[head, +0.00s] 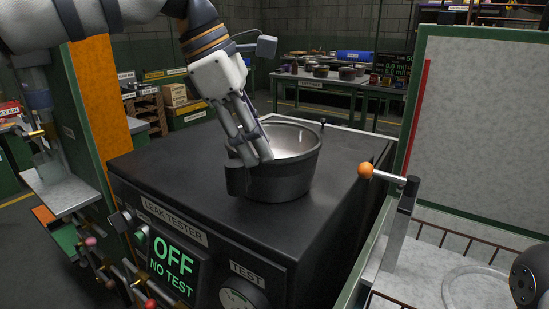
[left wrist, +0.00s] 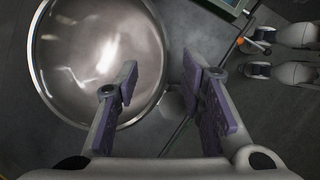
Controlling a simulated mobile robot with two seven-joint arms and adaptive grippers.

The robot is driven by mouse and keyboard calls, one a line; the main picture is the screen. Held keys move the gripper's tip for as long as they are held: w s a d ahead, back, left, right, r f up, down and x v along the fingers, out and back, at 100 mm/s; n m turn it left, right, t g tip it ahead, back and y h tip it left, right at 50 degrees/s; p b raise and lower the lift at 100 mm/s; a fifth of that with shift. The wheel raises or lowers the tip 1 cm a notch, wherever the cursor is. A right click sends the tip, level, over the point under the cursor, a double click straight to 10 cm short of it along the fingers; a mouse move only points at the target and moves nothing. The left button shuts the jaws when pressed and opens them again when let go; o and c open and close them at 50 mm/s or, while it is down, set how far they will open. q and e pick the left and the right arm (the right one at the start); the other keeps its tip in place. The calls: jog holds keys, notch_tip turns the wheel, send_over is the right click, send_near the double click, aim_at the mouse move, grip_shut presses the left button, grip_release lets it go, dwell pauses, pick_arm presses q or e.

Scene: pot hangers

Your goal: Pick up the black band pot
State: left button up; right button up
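A dark metal pot (head: 290,180) with a bright inside stands upright on the black top of the leak tester (head: 190,165). A dark block-like handle (head: 236,180) sticks out on its left side. I cannot make out a separate black band. My left gripper (head: 258,158) points down at the pot's near-left rim. In the left wrist view the pot (left wrist: 75,65) fills the upper left. There my left gripper (left wrist: 160,76) is open, one finger over the pot's inside and the other outside the rim. My right gripper is not clearly in view.
The tester's display reads "OFF NO TEST" (head: 172,265). A lever with an orange knob (head: 366,170) stands right of the tester, beside a white panel (head: 470,130). An orange-and-green post (head: 98,120) rises at left. The tester top around the pot is clear.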

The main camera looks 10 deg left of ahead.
aim_at(286, 198)
pick_arm(q)
jog(key=x, duration=0.9)
jog(key=shift+a+f, duration=0.15)
grip_shut()
